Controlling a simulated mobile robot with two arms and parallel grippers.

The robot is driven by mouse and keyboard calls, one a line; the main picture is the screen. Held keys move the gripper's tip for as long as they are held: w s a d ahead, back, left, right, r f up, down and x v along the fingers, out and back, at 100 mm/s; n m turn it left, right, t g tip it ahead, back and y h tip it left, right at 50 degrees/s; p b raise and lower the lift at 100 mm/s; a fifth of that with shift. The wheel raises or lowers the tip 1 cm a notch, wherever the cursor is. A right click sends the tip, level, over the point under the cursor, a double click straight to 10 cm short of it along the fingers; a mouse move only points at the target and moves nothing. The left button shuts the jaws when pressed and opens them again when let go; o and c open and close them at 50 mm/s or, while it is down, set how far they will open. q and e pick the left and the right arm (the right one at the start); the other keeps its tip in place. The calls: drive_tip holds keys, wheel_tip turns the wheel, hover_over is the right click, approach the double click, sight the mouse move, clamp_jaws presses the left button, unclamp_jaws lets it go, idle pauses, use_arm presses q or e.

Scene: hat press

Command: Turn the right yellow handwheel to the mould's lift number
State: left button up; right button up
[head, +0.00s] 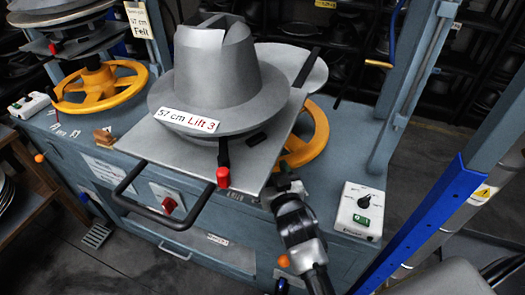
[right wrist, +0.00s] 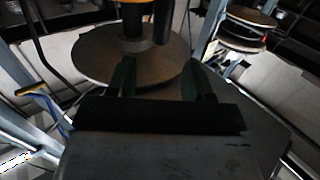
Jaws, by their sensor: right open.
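The right yellow handwheel (head: 312,138) shows in the head view behind the tilted grey plate, which hides much of it. The grey hat-shaped mould (head: 215,75) sits on that plate. Its white label (head: 188,121) reads "57 cm Lift 3". My right gripper (head: 284,184) is just in front of the wheel's lower part, near the plate's right corner; the head view does not show whether it touches. In the right wrist view its two dark fingers (right wrist: 160,74) are apart, with a round plate and a post beyond them. My left gripper is not in view.
Another yellow handwheel (head: 100,86) stands at the left under a "Felt" press. A black handle (head: 165,205) and red knob (head: 222,177) project at the plate's front. A control box (head: 361,210) sits at the right. Blue uprights (head: 412,75) rise at the right.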

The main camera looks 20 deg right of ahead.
drive_tip(key=s+d+f+n+g, duration=0.1)
drive_tip(key=s+f+g, duration=0.2)
drive_tip(key=s+g, duration=0.35)
drive_tip(key=s+f+n+g+y, duration=0.1)
drive_tip(key=s+f+g, duration=0.2)
drive_tip(key=s, duration=0.7)
drive_tip(key=s+d+f+n+g, duration=0.1)
drive_tip(key=s+f+g, duration=0.3)
drive_tip(key=s, duration=0.5)
wheel_tip(320, 180, down, 26)
drive_tip(key=g, duration=0.2)
drive_tip(key=s+d+f+g, duration=0.1)
drive_tip(key=s+d+f, duration=0.2)
drive_tip(key=s+f, duration=1.2)
drive_tip(key=shift+s, duration=0.9)
